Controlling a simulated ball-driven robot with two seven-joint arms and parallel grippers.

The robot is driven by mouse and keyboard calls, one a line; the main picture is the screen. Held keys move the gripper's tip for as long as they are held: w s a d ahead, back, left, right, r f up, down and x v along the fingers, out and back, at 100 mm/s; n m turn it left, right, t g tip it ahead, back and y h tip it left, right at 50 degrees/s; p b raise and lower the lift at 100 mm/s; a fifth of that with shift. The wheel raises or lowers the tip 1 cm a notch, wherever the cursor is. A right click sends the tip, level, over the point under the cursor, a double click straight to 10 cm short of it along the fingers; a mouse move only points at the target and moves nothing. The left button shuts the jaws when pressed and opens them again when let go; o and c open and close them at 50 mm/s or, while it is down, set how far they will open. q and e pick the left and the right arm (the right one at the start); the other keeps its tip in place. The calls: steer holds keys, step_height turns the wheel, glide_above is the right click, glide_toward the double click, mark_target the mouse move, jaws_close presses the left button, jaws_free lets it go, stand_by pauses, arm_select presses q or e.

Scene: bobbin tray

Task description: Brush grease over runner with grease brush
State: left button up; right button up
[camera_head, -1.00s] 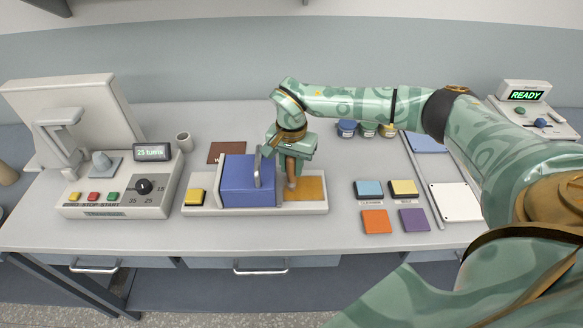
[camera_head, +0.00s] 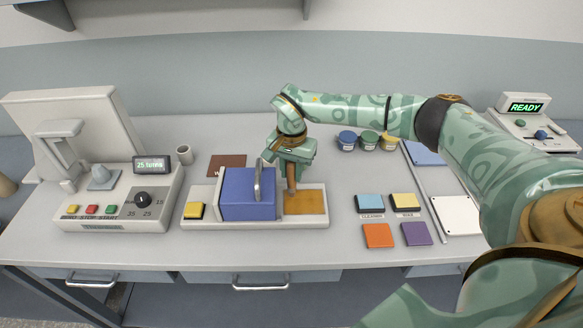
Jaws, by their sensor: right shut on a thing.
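My right gripper (camera_head: 291,165) is shut on a brown-handled brush (camera_head: 291,180), pointing down over the tray. The brush tip is at the amber-brown runner surface (camera_head: 308,202) in the right part of the pale tray (camera_head: 262,222); whether it touches I cannot tell. A blue block with a grey handle (camera_head: 246,197) sits in the tray just left of the gripper. My left gripper is not in view.
A yellow block (camera_head: 194,210) is at the tray's left end. Lidded jars (camera_head: 368,140) stand behind to the right. Coloured pads (camera_head: 378,235) lie right of the tray. A control box with a dial (camera_head: 118,200) is at left. A brown sheet (camera_head: 226,165) lies behind the tray.

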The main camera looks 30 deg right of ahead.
steer(key=shift+s+a+p, duration=1.4)
steer(key=shift+s+p, duration=0.55)
steer(key=shift+s, duration=0.3)
steer(key=shift+w+d+r+b, duration=0.1)
steer(key=shift+w+d+b, duration=0.4)
steer(key=shift+w, duration=0.35)
steer(key=shift+w+d+f+b, duration=0.1)
steer(key=shift+w+d+b, duration=0.4)
steer(key=shift+w, duration=0.4)
steer(key=shift+w+d+r+b, duration=0.1)
steer(key=shift+w+d+b, duration=0.3)
steer(key=shift+w+d, duration=0.35)
steer(key=shift+s+a+r+p, duration=0.15)
steer(key=shift+s+a+p, duration=0.35)
steer(key=shift+p, duration=0.2)
steer(key=shift+s+a, duration=0.2)
steer(key=shift+s, duration=0.1)
steer(key=shift+s+a+f+p, duration=0.15)
steer(key=shift+s+a+p, duration=0.2)
steer(key=shift+s+p, duration=0.25)
steer(key=shift+s+a+f+p, duration=0.1)
steer(key=shift+s+a+p, duration=0.3)
steer(key=shift+p, duration=0.3)
